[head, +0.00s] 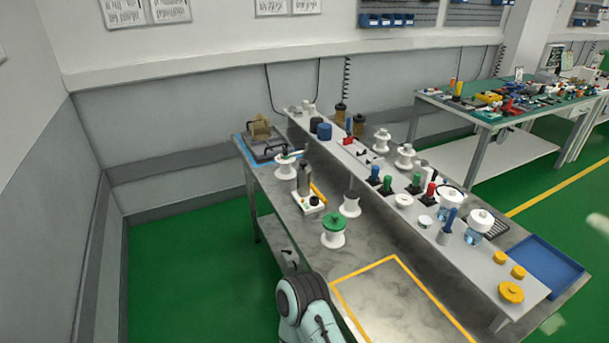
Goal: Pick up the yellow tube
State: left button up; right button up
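A thin yellow tube-like piece (318,192) lies slanted on the grey metal table (277,190), right beside a small white device (310,204) with a dark upright cylinder. Part of it is hidden behind the device. Another upright yellow cylinder (457,89) stands on the far green-topped table; I cannot tell which is the task's tube. One pale teal and black arm of mine rises at the bottom middle, seemingly the left one. Its small dark end (290,258) is at the table's near left edge, away from both yellow pieces; its fingers are not clear. My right gripper is not in view.
A raised grey shelf (470,268) carries bottles, knobs and yellow caps. White spools, one with a green top (334,222), stand near the device. A yellow-outlined area (395,300) at the front is clear. A blue tray (541,262) lies at right.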

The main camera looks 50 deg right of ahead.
aim_at(314, 188)
jog(key=i+l+z, duration=0.1)
jog(key=i+z, duration=0.15)
jog(key=i, duration=0.5)
jog(key=i+z, duration=0.3)
jog(key=i, duration=0.5)
jog(key=i+j+z, duration=0.1)
jog(key=i+z, duration=0.35)
jog(key=i+j+z, duration=0.2)
jog(key=z, duration=0.3)
jog(key=i+j, duration=0.05)
jog(key=i, duration=0.05)
